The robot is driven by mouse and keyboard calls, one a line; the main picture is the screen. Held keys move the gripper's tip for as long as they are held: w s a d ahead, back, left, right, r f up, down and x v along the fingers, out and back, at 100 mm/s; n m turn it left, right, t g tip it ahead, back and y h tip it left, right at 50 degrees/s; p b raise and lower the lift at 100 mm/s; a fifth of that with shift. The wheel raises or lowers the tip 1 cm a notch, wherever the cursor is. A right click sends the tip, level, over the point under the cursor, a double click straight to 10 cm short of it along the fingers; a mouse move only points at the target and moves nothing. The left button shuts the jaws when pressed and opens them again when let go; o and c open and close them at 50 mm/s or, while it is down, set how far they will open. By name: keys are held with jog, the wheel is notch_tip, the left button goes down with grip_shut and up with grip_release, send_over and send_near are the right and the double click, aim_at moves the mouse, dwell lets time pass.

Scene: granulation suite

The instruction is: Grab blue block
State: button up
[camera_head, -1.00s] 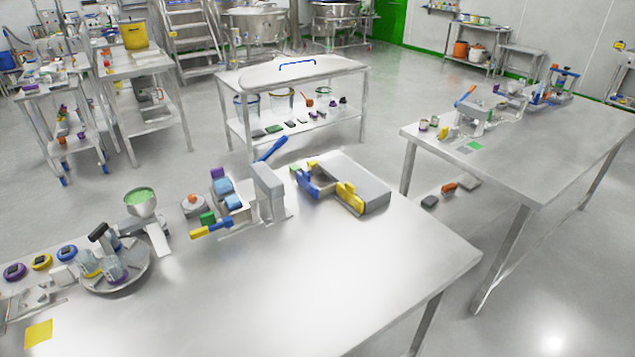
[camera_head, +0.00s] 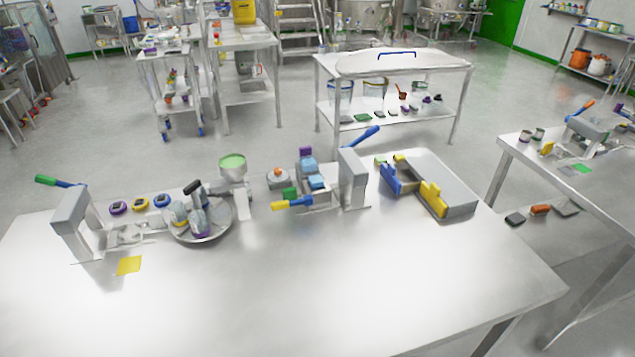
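On the near steel table (camera_head: 350,280), two light-blue blocky pieces stand at the press in the middle: an upper one (camera_head: 307,166) under a purple piece (camera_head: 306,151), and a lower one (camera_head: 316,182) in front of it. A darker blue blocky part (camera_head: 391,180) stands at the left side of a grey flat box (camera_head: 440,185), beside a yellow part (camera_head: 432,199). I cannot tell which of these is the blue block. My gripper is not in view.
A press with a blue lever (camera_head: 352,175) stands beside the light-blue pieces. A round tray (camera_head: 199,231) with bottles is further left. The table's front is bare.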

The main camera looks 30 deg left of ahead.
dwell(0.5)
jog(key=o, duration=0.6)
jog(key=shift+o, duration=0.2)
